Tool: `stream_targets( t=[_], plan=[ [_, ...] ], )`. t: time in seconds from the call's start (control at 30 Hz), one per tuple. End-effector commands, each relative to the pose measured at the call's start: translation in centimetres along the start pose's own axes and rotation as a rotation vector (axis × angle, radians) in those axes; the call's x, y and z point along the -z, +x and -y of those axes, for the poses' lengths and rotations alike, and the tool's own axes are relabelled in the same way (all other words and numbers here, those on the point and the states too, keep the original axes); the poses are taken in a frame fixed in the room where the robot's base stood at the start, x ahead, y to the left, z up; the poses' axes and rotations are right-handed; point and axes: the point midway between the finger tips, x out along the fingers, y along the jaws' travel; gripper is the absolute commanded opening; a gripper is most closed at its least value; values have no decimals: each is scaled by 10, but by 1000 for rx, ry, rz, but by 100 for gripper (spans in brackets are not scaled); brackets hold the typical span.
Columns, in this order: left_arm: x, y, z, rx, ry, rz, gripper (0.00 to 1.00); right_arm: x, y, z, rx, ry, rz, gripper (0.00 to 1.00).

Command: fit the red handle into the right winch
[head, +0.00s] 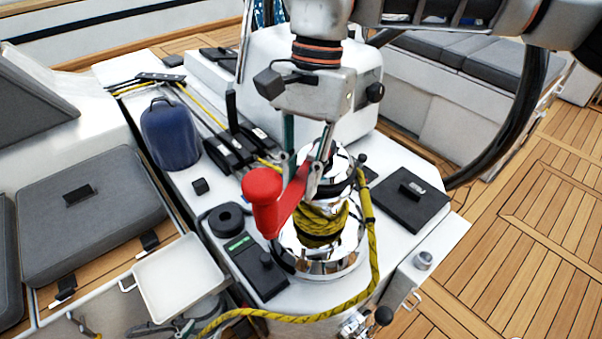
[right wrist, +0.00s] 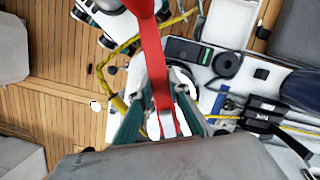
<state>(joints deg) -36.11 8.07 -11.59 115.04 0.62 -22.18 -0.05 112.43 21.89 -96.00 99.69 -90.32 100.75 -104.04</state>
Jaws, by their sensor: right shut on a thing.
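The red handle (head: 263,203) has its thick grip pointing up at the left, and its flat arm runs back to my right gripper (head: 312,178). My right gripper is shut on the far end of that arm. The handle also shows in the right wrist view (right wrist: 153,55), running between the teal fingers. The chrome winch (head: 345,250), wrapped in yellow rope, stands below and just behind the gripper. The gripper hides part of the winch top, so I cannot tell whether the handle touches the socket.
A white tray (head: 178,279) lies left of the winch. A black panel with a green display (head: 243,246) is beside the winch base. The yellow rope (head: 374,250) hangs down the winch's right side. A blue bag (head: 170,135) and black clutches (head: 228,150) are further back.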

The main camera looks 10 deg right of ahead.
Motion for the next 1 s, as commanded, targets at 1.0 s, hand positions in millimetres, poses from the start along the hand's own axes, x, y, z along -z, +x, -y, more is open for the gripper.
stream_targets(
  t=[1.0],
  plan=[
    [-8, -1, -2, -3, -2, 11, 40, 2, 9, 0, 1, 0, -1, 20]
  ],
)
